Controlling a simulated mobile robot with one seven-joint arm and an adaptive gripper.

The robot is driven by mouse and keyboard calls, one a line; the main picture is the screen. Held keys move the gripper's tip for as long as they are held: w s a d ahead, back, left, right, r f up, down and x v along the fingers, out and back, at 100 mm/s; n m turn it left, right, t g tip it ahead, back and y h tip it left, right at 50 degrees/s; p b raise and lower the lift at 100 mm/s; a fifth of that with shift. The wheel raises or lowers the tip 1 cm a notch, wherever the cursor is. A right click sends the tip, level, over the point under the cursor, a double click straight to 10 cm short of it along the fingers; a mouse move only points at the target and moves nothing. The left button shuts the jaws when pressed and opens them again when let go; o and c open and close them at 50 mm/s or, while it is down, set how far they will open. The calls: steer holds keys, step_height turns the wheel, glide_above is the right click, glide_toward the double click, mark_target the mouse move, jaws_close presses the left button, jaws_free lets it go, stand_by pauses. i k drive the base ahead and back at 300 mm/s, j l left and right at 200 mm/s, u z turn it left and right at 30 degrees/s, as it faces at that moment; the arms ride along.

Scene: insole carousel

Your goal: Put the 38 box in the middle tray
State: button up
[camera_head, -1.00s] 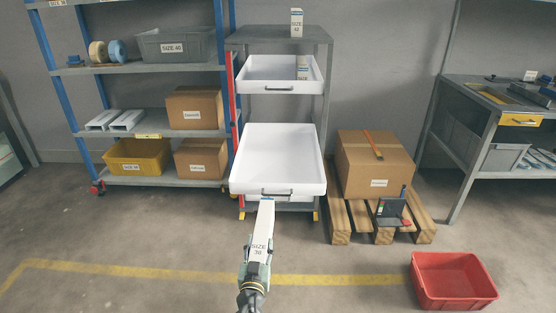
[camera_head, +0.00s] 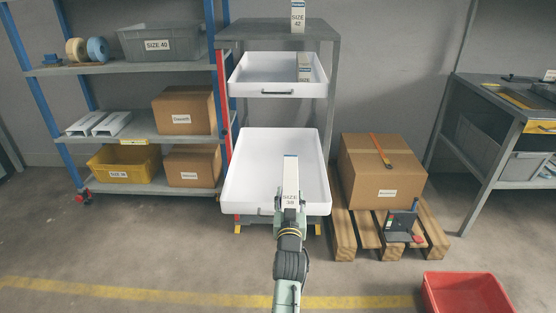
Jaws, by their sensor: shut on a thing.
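My gripper (camera_head: 290,207) is shut on a white box labelled SIZE 38 (camera_head: 290,178). The box shows upright in the picture, with its lower part between the jaws, over the front part of the large pulled-out white tray (camera_head: 245,160). I cannot tell how high it is above the tray floor. The rest of this tray looks empty. Above it is a smaller-looking white tray (camera_head: 250,75), also pulled out, with a box (camera_head: 304,68) standing at its right side. Any other tray below the large one is mostly hidden.
A SIZE 42 box (camera_head: 298,16) stands on top of the grey rack (camera_head: 240,33). A blue-post shelf (camera_head: 55,110) with cartons and bins is on the left. A carton (camera_head: 380,175) on a pallet (camera_head: 345,235) is close on the right. A red bin (camera_head: 465,293) is on the floor.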

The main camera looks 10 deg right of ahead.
mark_target(277, 182)
steer(key=i, duration=0.95)
